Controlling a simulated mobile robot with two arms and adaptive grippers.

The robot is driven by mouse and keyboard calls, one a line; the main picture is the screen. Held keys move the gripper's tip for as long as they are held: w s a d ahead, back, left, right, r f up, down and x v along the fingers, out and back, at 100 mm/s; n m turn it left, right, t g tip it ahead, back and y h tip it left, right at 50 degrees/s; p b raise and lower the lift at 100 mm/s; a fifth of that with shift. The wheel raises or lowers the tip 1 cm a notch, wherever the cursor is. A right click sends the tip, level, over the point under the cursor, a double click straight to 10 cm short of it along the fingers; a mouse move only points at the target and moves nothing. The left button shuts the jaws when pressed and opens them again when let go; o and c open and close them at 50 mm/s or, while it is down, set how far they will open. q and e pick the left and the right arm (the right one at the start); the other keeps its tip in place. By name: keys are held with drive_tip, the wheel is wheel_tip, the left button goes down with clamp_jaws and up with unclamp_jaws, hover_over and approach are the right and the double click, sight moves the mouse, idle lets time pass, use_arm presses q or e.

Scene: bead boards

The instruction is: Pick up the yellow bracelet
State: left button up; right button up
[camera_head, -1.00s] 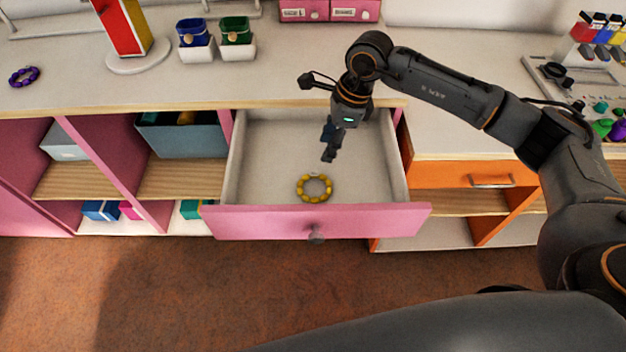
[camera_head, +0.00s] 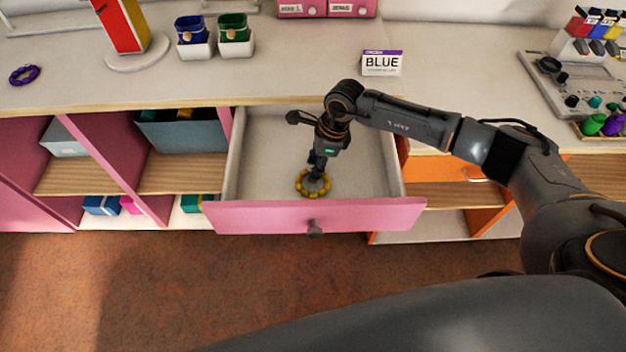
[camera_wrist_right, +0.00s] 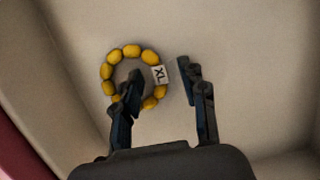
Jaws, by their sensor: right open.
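The yellow bracelet (camera_head: 301,190) lies flat on the floor of the open pink drawer (camera_head: 262,217), near its front panel. In the right wrist view the bracelet (camera_wrist_right: 108,72) is a ring of yellow beads with a white tag (camera_wrist_right: 159,75) marked XL. My right gripper (camera_head: 316,180) is down in the drawer at the bracelet. In the wrist view the right gripper (camera_wrist_right: 160,78) is open. One finger overlaps the ring's middle and the other is outside it, on the tag's side. Whether the fingers touch the beads I cannot tell. My left gripper is out of view.
The drawer's walls surround my right gripper. On the counter above are a purple bracelet (camera_head: 24,75), blue (camera_head: 190,30) and green (camera_head: 234,28) holders and a BLUE sign (camera_head: 382,64). An orange drawer unit (camera_head: 497,214) is to the right.

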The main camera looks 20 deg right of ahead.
drive_tip(key=shift+c, duration=0.7)
clamp_jaws()
wheel_tip(320, 180, up, 10)
drive_tip(key=b, duration=0.1)
drive_tip(key=shift+b, duration=0.3)
